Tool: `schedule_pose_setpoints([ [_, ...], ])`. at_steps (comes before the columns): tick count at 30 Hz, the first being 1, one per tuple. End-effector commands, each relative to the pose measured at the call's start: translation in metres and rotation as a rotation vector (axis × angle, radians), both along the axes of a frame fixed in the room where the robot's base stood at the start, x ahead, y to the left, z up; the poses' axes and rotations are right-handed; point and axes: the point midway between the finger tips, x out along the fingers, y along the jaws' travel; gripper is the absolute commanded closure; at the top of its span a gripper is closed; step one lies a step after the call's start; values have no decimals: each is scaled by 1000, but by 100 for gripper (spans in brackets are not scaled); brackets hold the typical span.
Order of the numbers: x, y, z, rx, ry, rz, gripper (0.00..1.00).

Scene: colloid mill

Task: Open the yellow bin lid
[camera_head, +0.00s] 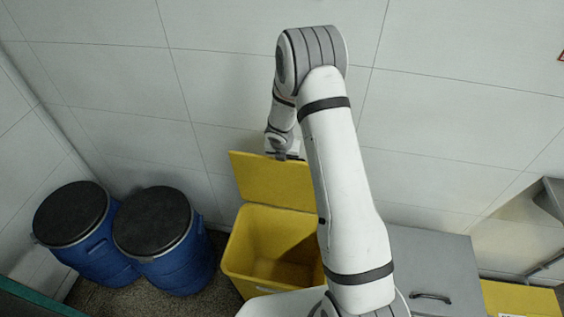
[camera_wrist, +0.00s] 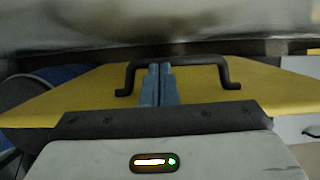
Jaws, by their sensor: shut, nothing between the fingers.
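The yellow bin (camera_head: 235,262) stands on the floor against the wall, its inside visible from above. Its yellow lid (camera_head: 268,180) is raised and stands steeply up at the back of the bin. My gripper (camera_head: 283,154) is at the lid's top edge in the head view. In the wrist view the two fingers of my gripper (camera_wrist: 160,72) are together with nothing between them. They overlap the black handle (camera_wrist: 227,75) on the yellow lid (camera_wrist: 260,85); whether they touch it I cannot tell.
Two blue drums with black lids (camera_head: 155,222) (camera_head: 72,215) stand left of the bin. A grey cabinet top (camera_head: 425,265) with a black handle lies to the right, with another yellow surface (camera_head: 520,298) beyond it. The tiled wall (camera_head: 220,80) is close behind.

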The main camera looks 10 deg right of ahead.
Motion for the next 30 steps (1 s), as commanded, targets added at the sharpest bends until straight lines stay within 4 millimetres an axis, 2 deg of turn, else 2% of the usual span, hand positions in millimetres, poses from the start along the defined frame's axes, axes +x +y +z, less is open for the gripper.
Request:
schedule_pose_setpoints([
  [8,14,-14,-4,-1,8,-13,100],
  [23,14,-18,-6,-3,13,-18,100],
  [26,12,-18,-1,-4,12,-18,100],
  [30,8,-14,17,-3,6,-18,100],
])
